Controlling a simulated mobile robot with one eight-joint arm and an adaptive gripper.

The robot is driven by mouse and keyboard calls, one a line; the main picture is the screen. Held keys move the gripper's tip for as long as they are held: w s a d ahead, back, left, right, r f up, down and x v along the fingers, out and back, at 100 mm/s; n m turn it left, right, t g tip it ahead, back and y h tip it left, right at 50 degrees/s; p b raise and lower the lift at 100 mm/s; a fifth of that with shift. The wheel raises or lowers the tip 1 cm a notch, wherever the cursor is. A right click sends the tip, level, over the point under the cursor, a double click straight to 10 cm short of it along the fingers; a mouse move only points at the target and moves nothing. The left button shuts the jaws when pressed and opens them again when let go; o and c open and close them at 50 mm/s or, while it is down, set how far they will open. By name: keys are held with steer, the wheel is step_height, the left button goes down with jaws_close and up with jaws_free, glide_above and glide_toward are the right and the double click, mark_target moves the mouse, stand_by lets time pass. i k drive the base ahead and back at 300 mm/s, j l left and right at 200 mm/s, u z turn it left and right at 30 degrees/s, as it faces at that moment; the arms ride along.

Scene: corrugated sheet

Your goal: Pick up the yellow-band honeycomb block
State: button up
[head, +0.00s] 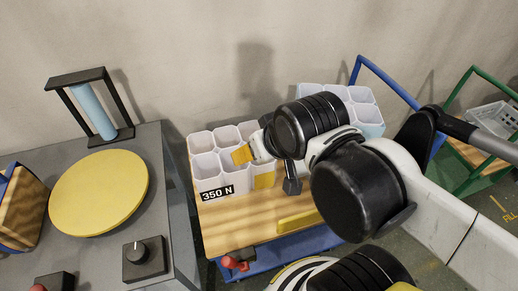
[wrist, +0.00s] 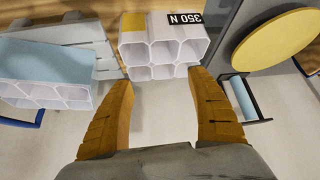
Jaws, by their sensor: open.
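The yellow-band honeycomb block (head: 207,168) stands on the wooden top of a cart in the head view. It is white with open cells, a "350 N" label and a yellow band partly hidden by my arm. In the wrist view the block (wrist: 165,45) lies just beyond the fingertips, yellow patch at its left, label at its right. My gripper (wrist: 162,78) is open and empty, its orange fingers apart. In the head view my gripper (head: 243,154) is over the block, mostly hidden by the wrist. I cannot tell whether a finger touches the block.
A light-blue honeycomb block (head: 369,119) stands behind my arm at the right; it also shows in the wrist view (wrist: 45,68). The cart's wooden top (head: 235,222) has bare room in front. A grey table (head: 108,256) with a yellow disc (head: 98,192) stands left.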

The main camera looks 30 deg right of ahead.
mark_target(216, 177)
steer(key=k+j+z, duration=0.15)
steer(key=k, duration=0.25)
steer(key=k+j+z, duration=0.15)
steer(key=k, duration=0.3)
